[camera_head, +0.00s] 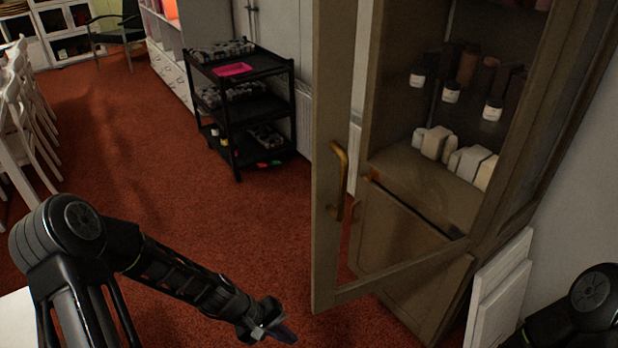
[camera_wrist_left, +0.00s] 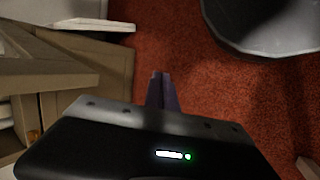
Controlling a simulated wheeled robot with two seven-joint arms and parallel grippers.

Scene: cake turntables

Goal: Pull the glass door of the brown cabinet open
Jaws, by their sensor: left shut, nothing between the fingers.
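The brown cabinet (camera_head: 395,235) stands at the right in the head view. Its glass door (camera_head: 328,120) is swung out, with a clear gap to the cabinet body. The curved brass handle (camera_head: 340,180) is on the door's free-edge stile. My left gripper (camera_head: 283,333) is shut and empty, low and left of the door's bottom corner, apart from it and from the handle. Its fingers (camera_wrist_left: 161,90) show over the red carpet in the left wrist view, with brown cabinet woodwork at the left. My right gripper is out of view; only part of that arm shows at lower right.
Inside the cabinet are jars (camera_head: 451,92) and pale blocks (camera_head: 470,163). A black shelf cart (camera_head: 240,110) stands behind the door to the left. White chairs (camera_head: 25,120) line the left side. White panels (camera_head: 500,290) lean beside the cabinet. The red carpet (camera_head: 130,190) in between is clear.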

